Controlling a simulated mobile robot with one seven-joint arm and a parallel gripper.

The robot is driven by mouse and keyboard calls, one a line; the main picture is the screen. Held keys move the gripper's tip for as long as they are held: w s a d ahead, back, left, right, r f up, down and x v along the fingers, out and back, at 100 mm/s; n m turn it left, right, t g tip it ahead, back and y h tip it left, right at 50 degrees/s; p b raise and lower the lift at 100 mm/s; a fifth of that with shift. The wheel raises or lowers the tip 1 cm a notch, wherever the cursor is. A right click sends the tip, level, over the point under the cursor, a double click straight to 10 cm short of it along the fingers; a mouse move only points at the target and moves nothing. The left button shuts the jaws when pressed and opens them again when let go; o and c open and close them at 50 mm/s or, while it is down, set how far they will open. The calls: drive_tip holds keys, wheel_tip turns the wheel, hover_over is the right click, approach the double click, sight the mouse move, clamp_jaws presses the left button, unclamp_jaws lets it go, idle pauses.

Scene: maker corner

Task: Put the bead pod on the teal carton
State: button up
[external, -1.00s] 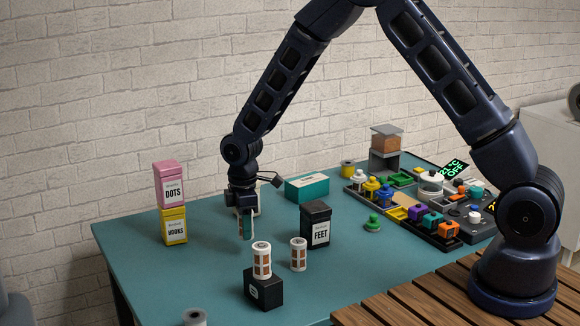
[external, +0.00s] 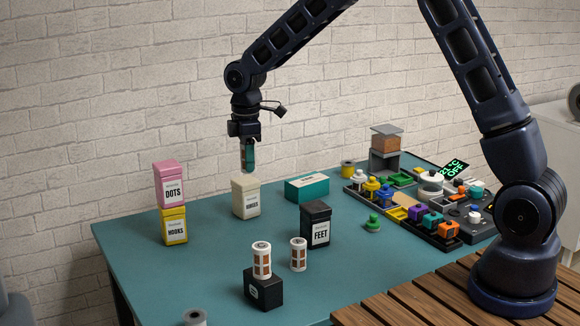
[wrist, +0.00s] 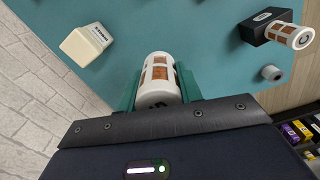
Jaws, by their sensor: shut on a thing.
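My gripper (external: 248,168) is shut on a bead pod (wrist: 160,78), a white cylinder with brown panels, seen between the teal fingers in the wrist view. In the external view the fingers mostly hide this pod. My gripper points down and hangs in the air above the cream canister, to the left of and higher than the teal carton. The teal carton (external: 307,190) is a low box with a pale label, lying on the table; its top looks clear. Two similar pods stand elsewhere: one (external: 262,260) on a black box, one (external: 298,254) on the table.
The cream canister (external: 246,196) stands left of the carton, the black FEET canister (external: 315,226) in front of it. A pink DOTS canister (external: 169,184) sits on a yellow HOOKS one (external: 174,226). The black box (external: 264,290) is nearer. A cluttered organiser (external: 410,205) lies right.

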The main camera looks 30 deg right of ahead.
drive_tip(key=w+d+r, duration=0.3)
drive_tip(key=w+d, duration=0.8)
drive_tip(key=d, duration=0.3)
drive_tip(key=r, duration=0.1)
hover_over(307, 179)
wheel_tip(307, 179, down, 19)
drive_tip(key=shift+w+a+r, duration=0.1)
drive_tip(key=shift+f, duration=0.2)
drive_tip(key=o, duration=1)
drive_tip(key=shift+r, duration=0.1)
